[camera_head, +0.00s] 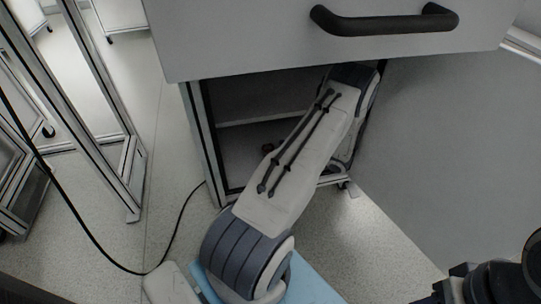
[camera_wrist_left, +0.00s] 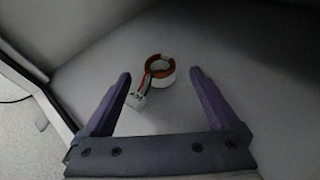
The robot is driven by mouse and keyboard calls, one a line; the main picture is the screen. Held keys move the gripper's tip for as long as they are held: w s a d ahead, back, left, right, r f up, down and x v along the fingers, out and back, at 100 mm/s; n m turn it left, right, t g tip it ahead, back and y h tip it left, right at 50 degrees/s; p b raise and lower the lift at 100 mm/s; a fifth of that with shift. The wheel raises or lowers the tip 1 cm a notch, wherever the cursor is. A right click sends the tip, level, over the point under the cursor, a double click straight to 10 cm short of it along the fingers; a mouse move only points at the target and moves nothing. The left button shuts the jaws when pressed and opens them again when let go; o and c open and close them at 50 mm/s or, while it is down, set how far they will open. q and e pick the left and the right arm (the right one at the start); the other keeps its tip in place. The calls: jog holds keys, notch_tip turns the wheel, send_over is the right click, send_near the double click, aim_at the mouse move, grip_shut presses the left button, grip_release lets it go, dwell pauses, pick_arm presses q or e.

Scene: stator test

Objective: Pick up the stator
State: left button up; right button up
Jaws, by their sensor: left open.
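The stator (camera_wrist_left: 167,76) shows in the left wrist view as a small ring with an orange-brown rim and a pale side. Dark and red leads run from it to a white piece (camera_wrist_left: 138,101) with dark marks. It lies on a plain grey surface. My left gripper (camera_wrist_left: 161,73) is open and empty, with the stator ahead, between its purple fingertips in the picture and apart from them. In the head view my left arm reaches into the cabinet, and the front panel hides its gripper. My right gripper cannot be made out.
A grey front panel (camera_head: 240,40) with a black handle (camera_head: 385,22) overhangs the cabinet opening. A metal frame edge (camera_head: 203,140) borders the opening on the left. A grey side panel (camera_head: 450,140) stands at right. A black cable (camera_head: 95,240) crosses the floor at left.

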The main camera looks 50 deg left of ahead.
aim_at(273, 149)
pick_arm(q)
jog(key=b+x, duration=0.4)
jog(key=shift+a+f+b, duration=0.15)
jog(key=shift+f+b, duration=0.2)
jog(key=shift+f, duration=0.05)
jog(key=shift+s+a, duration=0.15)
jog(key=shift+a, duration=0.2)
jog(key=shift+r, duration=0.1)
grip_shut()
